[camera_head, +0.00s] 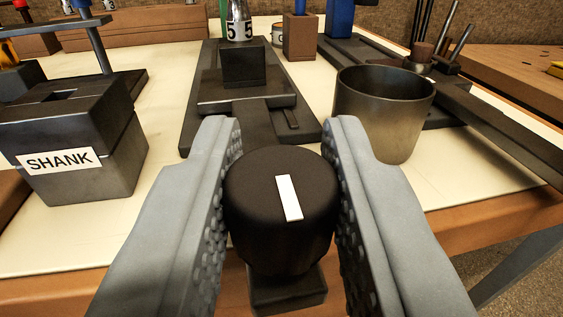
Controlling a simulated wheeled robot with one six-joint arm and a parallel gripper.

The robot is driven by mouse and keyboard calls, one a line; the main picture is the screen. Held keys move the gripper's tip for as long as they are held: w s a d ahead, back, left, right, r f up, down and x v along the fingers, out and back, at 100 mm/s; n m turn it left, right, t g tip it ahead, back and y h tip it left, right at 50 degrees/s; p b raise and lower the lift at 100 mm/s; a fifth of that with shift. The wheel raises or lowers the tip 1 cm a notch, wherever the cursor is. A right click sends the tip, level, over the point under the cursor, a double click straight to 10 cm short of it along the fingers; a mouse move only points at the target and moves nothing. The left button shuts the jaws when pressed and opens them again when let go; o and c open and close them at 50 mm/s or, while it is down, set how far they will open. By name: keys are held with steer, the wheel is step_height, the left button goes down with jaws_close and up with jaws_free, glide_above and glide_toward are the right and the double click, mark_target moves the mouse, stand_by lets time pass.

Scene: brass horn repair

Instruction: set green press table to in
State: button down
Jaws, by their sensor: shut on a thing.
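My gripper (281,165) has its two grey padded fingers on either side of a round black knob (260,245), shut on it. A white mark (289,198) on the knob's top runs nearly away from me, its far end leaning slightly left. The knob sits above a small dark block (290,292) at the front edge of the bench. Behind it, a dark base (203,120) carries a flat sliding plate (247,100) and a dark block (243,66). A green part (224,12) shows at the top behind this, mostly cut off.
A black box labelled SHANK (65,135) stands at left. A metal cup (384,105) stands to the right of the knob. Another dark base with a blue part (340,16) is at back right. Pale bench surface (160,190) is free between them.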

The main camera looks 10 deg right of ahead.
glide_toward(258, 50)
steer(key=w, duration=0.4)
steer(key=shift+w+d, duration=0.15)
steer(key=shift+d, duration=0.25)
steer(key=c, duration=1.2)
jaws_free()
steer(key=s+a, duration=0.1)
steer(key=s, duration=0.4)
steer(key=s+a, duration=0.1)
steer(key=s, duration=0.5)
steer(key=s+a, duration=0.1)
steer(key=s, duration=0.5)
steer(key=shift+s+a, duration=0.1)
steer(key=shift+a, duration=0.1)
steer(key=shift+o, duration=0.2)
